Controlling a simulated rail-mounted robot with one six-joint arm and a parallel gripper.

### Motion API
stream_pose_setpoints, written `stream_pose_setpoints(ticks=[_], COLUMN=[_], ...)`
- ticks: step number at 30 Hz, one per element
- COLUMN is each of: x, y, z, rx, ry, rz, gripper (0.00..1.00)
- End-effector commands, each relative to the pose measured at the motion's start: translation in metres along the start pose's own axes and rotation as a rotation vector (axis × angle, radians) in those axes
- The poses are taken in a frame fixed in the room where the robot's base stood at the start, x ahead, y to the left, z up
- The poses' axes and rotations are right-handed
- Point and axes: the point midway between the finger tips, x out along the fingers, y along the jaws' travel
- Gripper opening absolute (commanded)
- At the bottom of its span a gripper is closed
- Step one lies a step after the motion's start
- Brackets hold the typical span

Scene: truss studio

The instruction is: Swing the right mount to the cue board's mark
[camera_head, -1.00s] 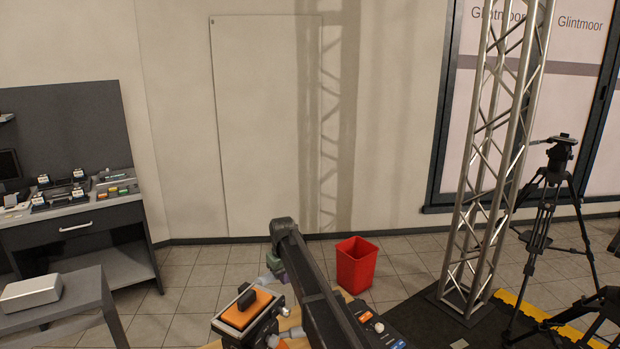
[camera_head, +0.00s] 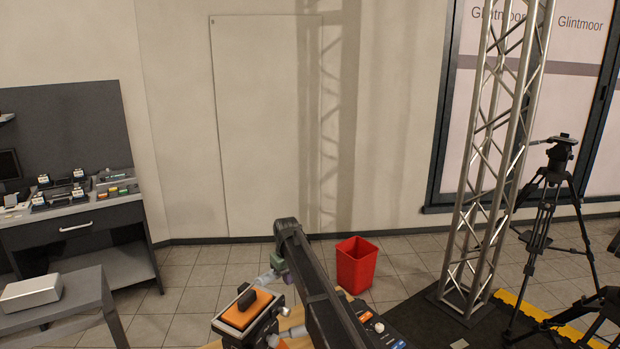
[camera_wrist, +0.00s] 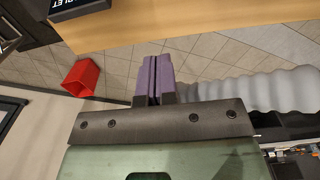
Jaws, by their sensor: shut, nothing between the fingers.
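My gripper shows in the wrist view (camera_wrist: 153,78) with its two purple fingers together and nothing between them. It also shows small in the head view (camera_head: 288,276), partly hidden behind my dark arm. It is above and behind an orange-topped device (camera_head: 252,309) with a black handle, apart from it. I cannot tell whether this device is part of a mount.
A dark panel with knobs (camera_head: 372,326) is right of my arm. A red bin (camera_head: 356,266) stands on the tiled floor. A truss tower (camera_head: 492,160) and tripod (camera_head: 548,210) stand at the right.

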Motion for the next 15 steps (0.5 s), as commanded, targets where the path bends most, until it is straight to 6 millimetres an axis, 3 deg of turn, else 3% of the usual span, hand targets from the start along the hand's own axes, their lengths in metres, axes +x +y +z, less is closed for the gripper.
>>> stream_pose_setpoints(ticks=[15], x=[-0.053], y=[0.000], z=[0.000], rx=[0.000], ry=[0.000], rz=[0.000], gripper=[0.00])
